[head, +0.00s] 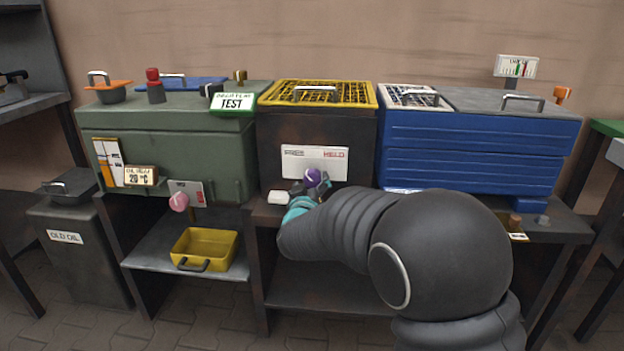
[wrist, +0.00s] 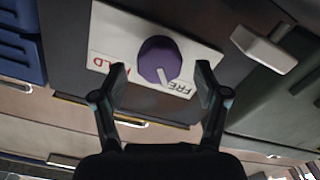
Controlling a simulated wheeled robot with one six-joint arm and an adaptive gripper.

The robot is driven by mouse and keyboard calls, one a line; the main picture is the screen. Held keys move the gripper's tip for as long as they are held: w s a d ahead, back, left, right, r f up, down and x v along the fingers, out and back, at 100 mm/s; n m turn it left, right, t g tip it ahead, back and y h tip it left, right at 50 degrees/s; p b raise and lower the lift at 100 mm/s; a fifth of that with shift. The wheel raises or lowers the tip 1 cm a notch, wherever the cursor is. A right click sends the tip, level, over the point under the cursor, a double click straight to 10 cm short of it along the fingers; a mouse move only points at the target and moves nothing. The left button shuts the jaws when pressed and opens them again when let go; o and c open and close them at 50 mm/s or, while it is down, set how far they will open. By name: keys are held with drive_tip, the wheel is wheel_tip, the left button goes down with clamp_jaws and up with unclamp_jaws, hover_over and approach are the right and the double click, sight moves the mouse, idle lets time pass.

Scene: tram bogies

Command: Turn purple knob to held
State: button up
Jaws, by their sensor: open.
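In the wrist view the plate (wrist: 117,30) appears turned over, and the knob (wrist: 157,56) has a white pointer line directed toward the FREE lettering. My gripper (wrist: 161,84) is open, with one finger on each side of the knob's near edge and gaps between. In the head view my gripper (head: 304,190) is at the knob, partly hidden by my arm.
A white handle-like block (head: 278,197) sits just left of the knob; it also shows in the wrist view (wrist: 264,48). A green cabinet (head: 165,150) with a pink knob (head: 179,201) stands left, and blue drawers (head: 480,155) right. A yellow tray (head: 204,248) rests on the lower shelf.

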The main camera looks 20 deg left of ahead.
drive_tip(key=shift+x, duration=1.15)
drive_tip(key=c, duration=1.2)
drive_tip(key=shift+o, duration=0.2)
